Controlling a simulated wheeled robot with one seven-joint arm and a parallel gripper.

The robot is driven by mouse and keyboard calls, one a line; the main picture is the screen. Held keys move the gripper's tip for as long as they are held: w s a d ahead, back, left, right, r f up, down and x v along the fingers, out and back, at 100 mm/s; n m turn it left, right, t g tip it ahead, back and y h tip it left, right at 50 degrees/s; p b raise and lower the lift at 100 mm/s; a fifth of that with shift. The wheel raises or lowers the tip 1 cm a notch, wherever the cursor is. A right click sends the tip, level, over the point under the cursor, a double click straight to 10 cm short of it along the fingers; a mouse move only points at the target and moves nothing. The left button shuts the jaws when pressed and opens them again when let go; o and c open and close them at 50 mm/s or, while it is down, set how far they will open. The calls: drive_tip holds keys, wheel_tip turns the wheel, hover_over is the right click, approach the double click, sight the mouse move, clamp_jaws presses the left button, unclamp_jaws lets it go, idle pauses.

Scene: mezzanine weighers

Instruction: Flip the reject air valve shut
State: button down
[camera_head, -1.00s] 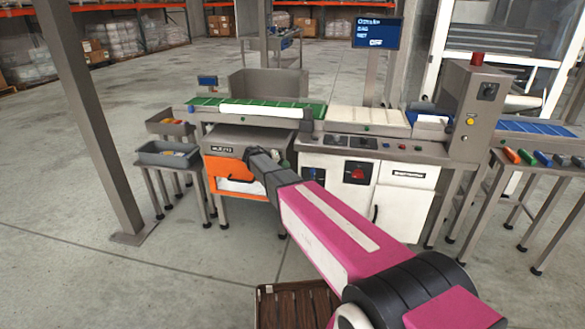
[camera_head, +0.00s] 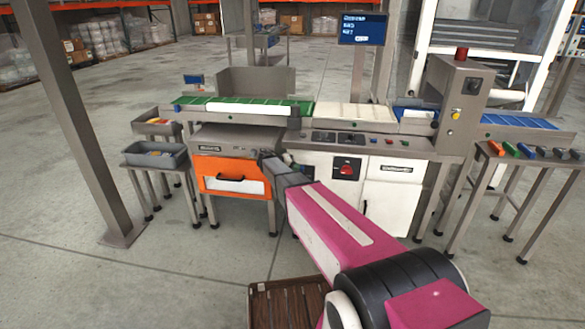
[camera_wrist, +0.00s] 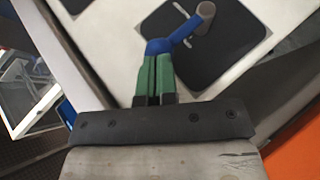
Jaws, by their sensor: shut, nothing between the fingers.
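The reject air valve shows in the wrist view as a blue lever (camera_wrist: 180,36) on a grey round pivot (camera_wrist: 206,10), mounted on a dark plate (camera_wrist: 178,70) on a white panel. The lever slants from the pivot down and left to a rounded blue end. My gripper (camera_wrist: 155,58) is shut and empty, its green fingers together right at that end; whether they touch it I cannot tell. In the head view my arm reaches the front of the white cabinet (camera_head: 393,210), and its end hides the lever.
An orange-fronted cabinet (camera_head: 215,168) stands left of my arm's end. A dark panel with a red knob (camera_head: 347,169) is to the right. The green belt (camera_head: 190,101) and white belt (camera_head: 340,113) run above. A wooden pallet (camera_head: 285,288) lies on the floor below.

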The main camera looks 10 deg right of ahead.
sight(302, 166)
drive_tip(key=shift+s+d+r, duration=0.1)
idle(0.3)
drive_tip(key=d+y, duration=0.1)
drive_tip(key=d+m+y, duration=0.1)
drive_tip(key=s+d+y, duration=0.1)
drive_tip(key=shift+r+t, duration=0.25)
drive_tip(key=shift+t, duration=0.05)
drive_tip(key=d+f+m+t+y, duration=0.1)
drive_tip(key=d+y, duration=0.1)
drive_tip(key=y, duration=0.1)
drive_tip(key=s+d+f+m+t+y, duration=0.1)
drive_tip(key=d+y, duration=0.1)
drive_tip(key=y, duration=0.1)
drive_tip(key=s+d+f+m+y, duration=0.1)
drive_tip(key=d+f+y, duration=0.1)
drive_tip(key=y, duration=0.1)
drive_tip(key=shift+d+m+t+y, duration=0.2)
drive_tip(key=shift+m+t+y, duration=0.2)
drive_tip(key=shift+a, duration=0.1)
drive_tip(key=shift+w+a+f, duration=0.3)
drive_tip(key=shift+a+f, duration=0.05)
drive_tip(key=shift+a, duration=0.3)
drive_tip(key=shift+s+r, duration=0.1)
